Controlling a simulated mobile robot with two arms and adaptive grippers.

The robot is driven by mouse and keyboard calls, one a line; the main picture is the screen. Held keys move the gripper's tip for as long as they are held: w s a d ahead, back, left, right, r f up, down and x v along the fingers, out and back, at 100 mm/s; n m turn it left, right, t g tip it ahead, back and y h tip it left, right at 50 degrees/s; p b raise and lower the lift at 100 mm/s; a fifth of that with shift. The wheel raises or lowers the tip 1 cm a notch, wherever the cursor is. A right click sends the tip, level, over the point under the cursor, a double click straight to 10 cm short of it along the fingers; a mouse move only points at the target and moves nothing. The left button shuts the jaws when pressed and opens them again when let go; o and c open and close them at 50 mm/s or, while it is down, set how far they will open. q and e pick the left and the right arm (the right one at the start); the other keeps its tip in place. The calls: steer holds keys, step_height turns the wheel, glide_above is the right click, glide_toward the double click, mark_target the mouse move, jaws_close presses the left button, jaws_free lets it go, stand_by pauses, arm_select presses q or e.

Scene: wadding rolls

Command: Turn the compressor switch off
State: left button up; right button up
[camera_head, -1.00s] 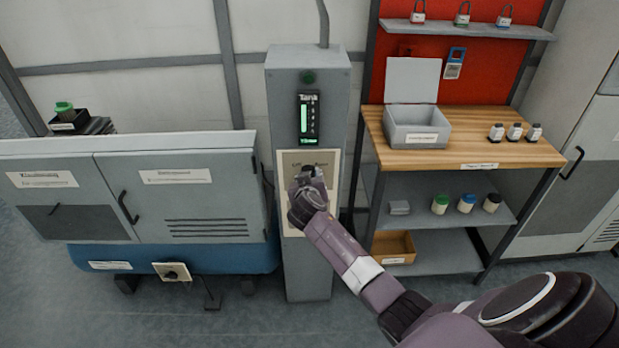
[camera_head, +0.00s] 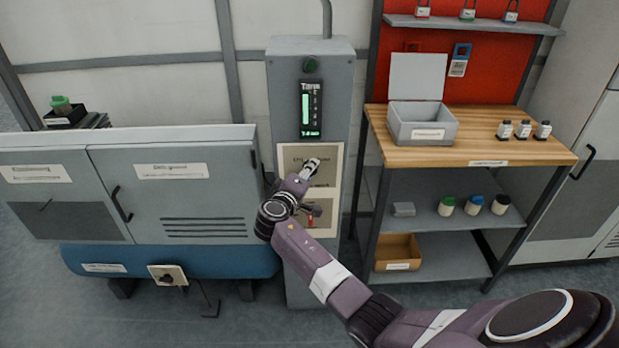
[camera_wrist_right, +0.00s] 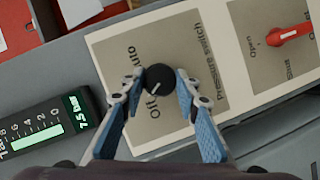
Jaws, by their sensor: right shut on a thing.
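The switch is a round black knob (camera_wrist_right: 160,78) on a beige plate labelled "Pressure switch", in the right wrist view. Labels that read like "Off" and "Auto" are beside it. A white mark on the knob lies on the side towards the "Off" label. My right gripper (camera_wrist_right: 157,84) has its two fingertips on either side of the knob, shut on it. In the head view my right gripper (camera_head: 311,166) is at the upper part of the column's plate (camera_head: 327,155) and hides the knob. My left gripper is not in view.
A red lever (camera_wrist_right: 290,33) sits on the neighbouring plate. A lit green display (camera_wrist_right: 45,130) reads 7.5 bar. A grey cabinet (camera_head: 180,190) over a blue tank (camera_head: 200,262) stands left of the column. A wooden-topped bench (camera_head: 470,150) stands right.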

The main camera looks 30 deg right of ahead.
steer(key=shift+f+n+h+b, duration=0.1)
steer(key=shift+n+h+b, duration=0.4)
steer(key=shift+n+b, duration=0.3)
steer(key=o, duration=1.2)
steer(key=shift+c, duration=0.2)
steer(key=v, duration=1.2)
steer(key=shift+f, duration=0.15)
